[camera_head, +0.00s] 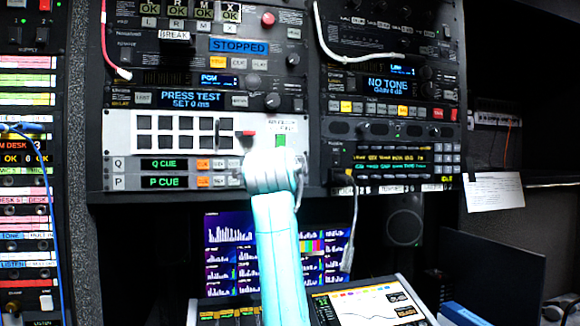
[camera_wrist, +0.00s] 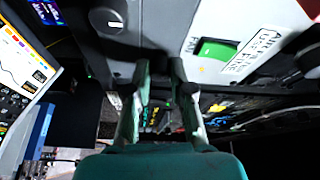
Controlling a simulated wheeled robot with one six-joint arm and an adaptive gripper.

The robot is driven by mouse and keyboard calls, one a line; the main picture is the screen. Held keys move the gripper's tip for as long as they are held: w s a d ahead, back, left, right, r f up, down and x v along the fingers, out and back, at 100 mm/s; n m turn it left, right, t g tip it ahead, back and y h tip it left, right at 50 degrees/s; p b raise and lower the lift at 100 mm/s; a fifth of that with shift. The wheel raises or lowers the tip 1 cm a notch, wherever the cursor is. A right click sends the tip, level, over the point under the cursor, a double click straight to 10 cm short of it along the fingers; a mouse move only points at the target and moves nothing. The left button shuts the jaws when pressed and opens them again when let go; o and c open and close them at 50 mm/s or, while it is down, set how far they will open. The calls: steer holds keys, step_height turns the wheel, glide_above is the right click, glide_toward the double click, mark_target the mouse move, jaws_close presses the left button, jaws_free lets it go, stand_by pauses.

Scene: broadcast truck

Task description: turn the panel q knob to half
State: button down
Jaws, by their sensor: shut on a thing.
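The panel has a Q row (camera_head: 118,164) with a Q CUE display (camera_head: 163,164) above a P row with a P CUE display (camera_head: 163,182) in the head view. My gripper (camera_head: 268,160) is at the right end of these rows and covers the controls there. In the wrist view, my gripper (camera_wrist: 161,68) is shut on the Q knob, whose dark body (camera_wrist: 158,35) shows partly between the fingers. Its pointer mark cannot be made out. A neighbouring round dark knob (camera_wrist: 107,20) with a white mark sits just left of the fingers, apart from them.
A green switch (camera_wrist: 214,50) sits close to the right of the fingers; it also shows above my gripper in the head view (camera_head: 281,141). A red lever (camera_head: 246,133) is nearby. A cable (camera_head: 352,220) hangs at the right. Monitors (camera_head: 228,250) stand below the rack.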

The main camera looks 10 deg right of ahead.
steer(key=shift+d+r+m+g+y, duration=0.1)
steer(key=shift+m+g+y, duration=0.45)
steer(key=shift+m, duration=1.2)
steer(key=shift+r+m+g+y, duration=0.1)
steer(key=shift+m+g+y, duration=0.4)
steer(key=shift+m, duration=1.25)
steer(key=c, duration=1)
jaws_free()
steer(key=v, duration=1.2)
steer(key=shift+r, duration=0.1)
